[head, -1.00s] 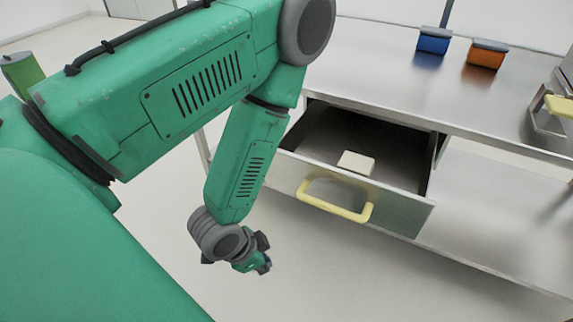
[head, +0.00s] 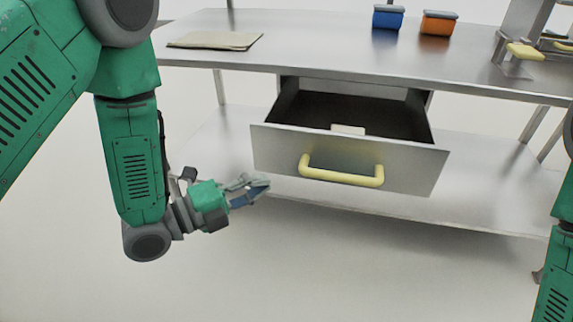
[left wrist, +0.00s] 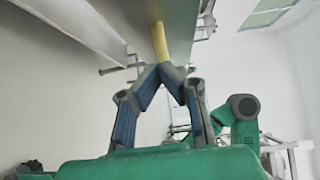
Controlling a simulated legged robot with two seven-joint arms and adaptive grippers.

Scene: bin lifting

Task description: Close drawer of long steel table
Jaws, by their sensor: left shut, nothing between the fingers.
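The long steel table (head: 300,48) stands ahead in the head view. Its drawer (head: 265,150) is pulled out under the tabletop, with a yellow handle (head: 340,177) on its front and a small pale block (head: 348,130) inside. My left gripper (head: 262,185) is left of the handle and in front of the lower left of the drawer front. In the left wrist view its fingertips (left wrist: 171,68) meet with nothing between them, and the yellow handle (left wrist: 159,40) shows just beyond them. Contact with the handle cannot be told. My right gripper is out of view; only part of that arm shows.
On the tabletop are a folded beige cloth or mat (head: 215,40), a blue container (head: 388,16), an orange container (head: 438,22) and a steel device with a yellow handle (head: 525,51). A lower shelf (head: 420,205) runs beneath the drawer. The floor in front is clear.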

